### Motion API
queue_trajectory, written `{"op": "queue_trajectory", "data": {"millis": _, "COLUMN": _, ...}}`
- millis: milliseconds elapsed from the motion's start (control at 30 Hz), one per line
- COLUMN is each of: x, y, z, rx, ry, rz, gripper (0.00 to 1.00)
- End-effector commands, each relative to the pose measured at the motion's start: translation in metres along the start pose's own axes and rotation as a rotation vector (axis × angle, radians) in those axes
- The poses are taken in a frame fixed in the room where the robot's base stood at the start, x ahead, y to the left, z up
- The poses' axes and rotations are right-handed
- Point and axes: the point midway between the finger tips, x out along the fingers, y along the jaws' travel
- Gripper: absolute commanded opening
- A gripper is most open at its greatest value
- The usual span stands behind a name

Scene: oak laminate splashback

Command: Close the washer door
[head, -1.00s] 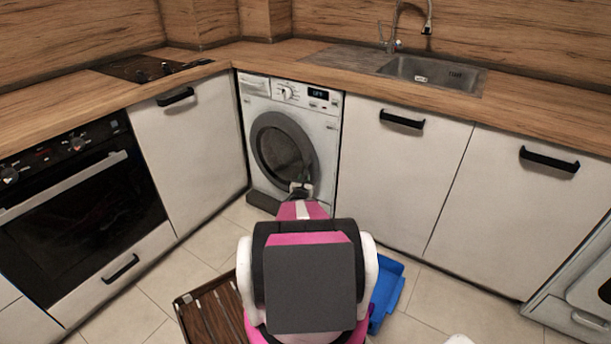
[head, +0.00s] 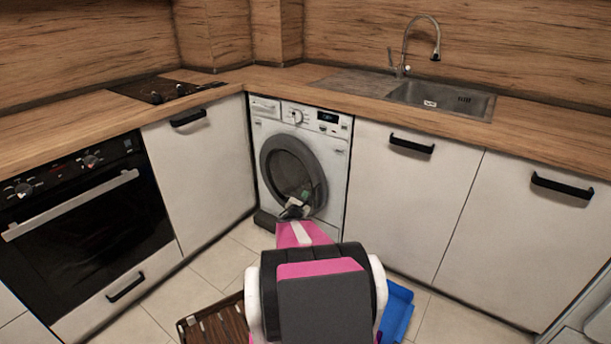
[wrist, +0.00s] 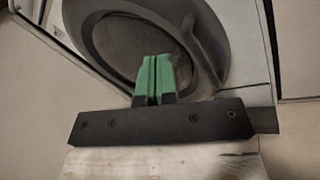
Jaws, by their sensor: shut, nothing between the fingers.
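The white washer (head: 335,150) stands in the corner under the counter. Its round door (head: 318,168), a grey ring with dark glass, faces me. It sits at or close to the washer front; I cannot tell whether it is latched. My gripper (head: 299,200) is in front of the lower part of the door and hides a little of it. In the wrist view, my gripper's green fingers (wrist: 155,75) are together and empty, over the lower glass of the door (wrist: 105,30). Whether they touch it is unclear.
A dark block (head: 265,221) lies at the washer's lower left. A brown slatted wooden item (head: 212,325) and a blue item (head: 398,308) are on the floor either side of my arm. White cabinets (head: 400,190) and an oven (head: 85,220) flank the washer.

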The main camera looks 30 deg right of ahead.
Motion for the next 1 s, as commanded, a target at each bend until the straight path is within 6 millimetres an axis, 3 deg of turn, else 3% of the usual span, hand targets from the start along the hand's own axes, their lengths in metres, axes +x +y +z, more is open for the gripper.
{"op": "queue_trajectory", "data": {"millis": 33, "x": 0.005, "y": 0.018, "z": 0.005, "rx": 0.118, "ry": -0.033, "rz": -0.023, "gripper": 0.0}}
{"op": "queue_trajectory", "data": {"millis": 200, "x": 0.011, "y": 0.062, "z": 0.019, "rx": 0.513, "ry": -0.142, "rz": -0.126, "gripper": 0.0}}
{"op": "queue_trajectory", "data": {"millis": 400, "x": 0.006, "y": 0.102, "z": 0.026, "rx": 0.88, "ry": -0.243, "rz": -0.239, "gripper": 0.0}}
{"op": "queue_trajectory", "data": {"millis": 500, "x": 0.002, "y": 0.112, "z": 0.026, "rx": 0.988, "ry": -0.275, "rz": -0.278, "gripper": 0.0}}
{"op": "queue_trajectory", "data": {"millis": 767, "x": 0.008, "y": 0.115, "z": 0.027, "rx": 1.06, "ry": -0.299, "rz": -0.307, "gripper": 0.0}}
{"op": "queue_trajectory", "data": {"millis": 1000, "x": 0.045, "y": 0.1, "z": 0.029, "rx": 1.056, "ry": -0.299, "rz": -0.307, "gripper": 0.0}}
